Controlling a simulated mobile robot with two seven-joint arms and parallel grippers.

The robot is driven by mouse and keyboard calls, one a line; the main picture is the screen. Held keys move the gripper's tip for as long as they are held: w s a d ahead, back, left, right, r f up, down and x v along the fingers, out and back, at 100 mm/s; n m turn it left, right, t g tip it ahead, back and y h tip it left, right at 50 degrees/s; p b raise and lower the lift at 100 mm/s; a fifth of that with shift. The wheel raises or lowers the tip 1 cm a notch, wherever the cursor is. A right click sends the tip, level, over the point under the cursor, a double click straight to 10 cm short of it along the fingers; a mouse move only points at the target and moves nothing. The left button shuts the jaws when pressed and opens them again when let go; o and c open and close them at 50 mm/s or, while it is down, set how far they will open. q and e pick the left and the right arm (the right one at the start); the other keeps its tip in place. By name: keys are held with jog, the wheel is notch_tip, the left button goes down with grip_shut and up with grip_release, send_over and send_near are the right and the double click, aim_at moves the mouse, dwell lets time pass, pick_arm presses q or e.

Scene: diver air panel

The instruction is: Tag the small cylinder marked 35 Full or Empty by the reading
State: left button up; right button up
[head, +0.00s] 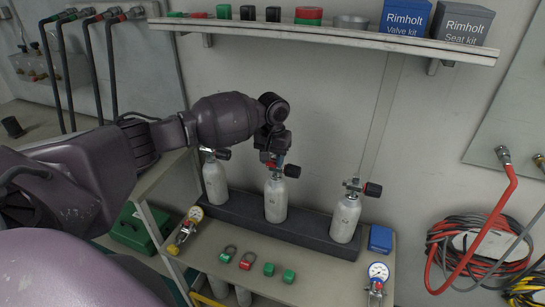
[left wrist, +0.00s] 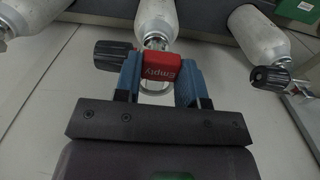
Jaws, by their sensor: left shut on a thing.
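Three small pale cylinders stand in a dark rack (head: 310,240): left (head: 215,181), middle (head: 276,200) and right (head: 345,220). Each has a valve with a black knob. Their markings are too small to read, so I cannot tell which is 35. My left gripper (left wrist: 160,78) is shut on a red tag (left wrist: 159,68) reading "Empty", upside down in the left wrist view. A pale ring shows below the tag. The tag is at the middle cylinder's valve; I cannot tell whether it touches or hangs on it. My right gripper is not in view.
On the bench lie green tags (head: 269,269) and another red tag (head: 247,261). A loaded shelf (head: 330,37) overhangs the cylinders. Hoses (head: 480,247) hang at right.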

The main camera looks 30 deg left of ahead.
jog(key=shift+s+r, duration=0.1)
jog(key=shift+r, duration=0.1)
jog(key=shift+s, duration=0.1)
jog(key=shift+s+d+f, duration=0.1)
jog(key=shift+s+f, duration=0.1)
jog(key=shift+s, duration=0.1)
pick_arm(q)
jog(key=shift+f+p, duration=0.3)
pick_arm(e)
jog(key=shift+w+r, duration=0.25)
pick_arm(q)
jog(key=shift+f, duration=0.25)
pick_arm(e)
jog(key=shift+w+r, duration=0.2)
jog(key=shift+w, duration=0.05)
pick_arm(q)
jog(key=shift+f, duration=0.2)
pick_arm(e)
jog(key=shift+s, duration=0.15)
